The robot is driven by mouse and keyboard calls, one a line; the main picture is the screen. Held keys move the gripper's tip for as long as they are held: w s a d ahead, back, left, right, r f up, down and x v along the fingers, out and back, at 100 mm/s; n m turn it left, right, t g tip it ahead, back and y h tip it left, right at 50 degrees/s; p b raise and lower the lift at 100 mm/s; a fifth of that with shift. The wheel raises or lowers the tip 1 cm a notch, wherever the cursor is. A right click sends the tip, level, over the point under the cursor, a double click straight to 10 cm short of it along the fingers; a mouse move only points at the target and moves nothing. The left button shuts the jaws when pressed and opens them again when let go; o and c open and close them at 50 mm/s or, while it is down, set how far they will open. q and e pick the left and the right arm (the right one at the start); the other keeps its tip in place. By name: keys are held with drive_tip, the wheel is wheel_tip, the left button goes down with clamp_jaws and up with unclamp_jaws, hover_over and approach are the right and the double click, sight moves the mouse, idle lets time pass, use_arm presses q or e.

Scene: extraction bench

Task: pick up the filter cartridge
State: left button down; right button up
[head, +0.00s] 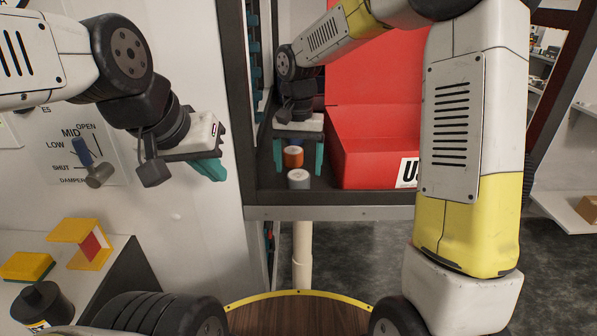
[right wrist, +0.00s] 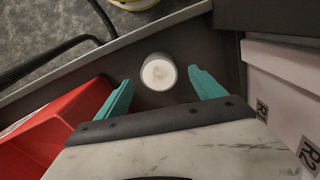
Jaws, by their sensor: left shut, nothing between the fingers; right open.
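Two short cylinders stand on the dark shelf: an orange one with a pale top (head: 293,157) and, nearer the front edge, a grey one with a whitish top (head: 298,180). I cannot tell for sure which is the filter cartridge. My right gripper (head: 299,171) points down over them, open, its teal fingers on either side of the orange cylinder in the head view. In the right wrist view the whitish-topped cylinder (right wrist: 158,73) shows between and beyond the fingertips; the orange one is hidden there. My left gripper (head: 210,169) is shut and empty, left of the shelf.
A red box (head: 372,140) stands close to the right of the cylinders. The shelf's front edge (head: 335,212) and dark left post (head: 232,90) bound the space. White boxes (right wrist: 282,85) lie opposite the red box. A yellow holder (head: 80,240) and black bottle (head: 42,303) stand at left.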

sight(299, 174)
drive_tip(key=shift+f, duration=1.95)
drive_tip(key=c, duration=1.5)
